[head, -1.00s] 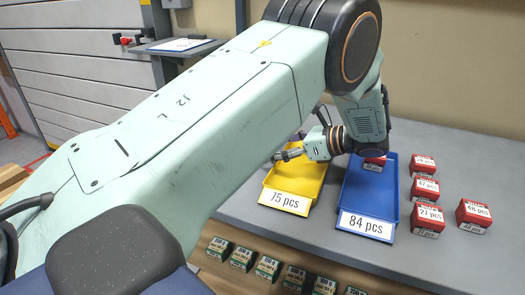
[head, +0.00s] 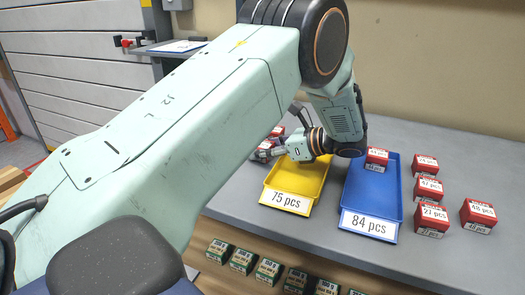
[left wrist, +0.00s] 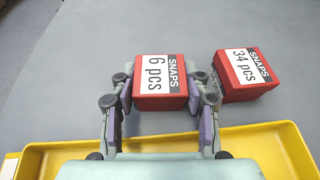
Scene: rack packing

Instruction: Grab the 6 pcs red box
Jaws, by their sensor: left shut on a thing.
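The red box labelled 6 pcs (left wrist: 160,88) is between the fingers of my left gripper (left wrist: 160,100) in the left wrist view, and the fingers are shut on its sides. In the head view my left gripper (head: 266,153) is past the far left edge of the yellow tray, and the box there is mostly hidden by the gripper and arm. A second red box labelled 34 pcs (left wrist: 246,76) stands apart, just to the right of the gripper in the left wrist view. My right gripper is not in view.
The yellow tray (head: 284,199) is marked 75 pcs and looks empty. The blue tray (head: 367,223) is marked 84 pcs and has a red box (head: 377,156) at its far end. Several red boxes (head: 430,213) stand right of it. Green boxes (head: 268,270) line a lower shelf.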

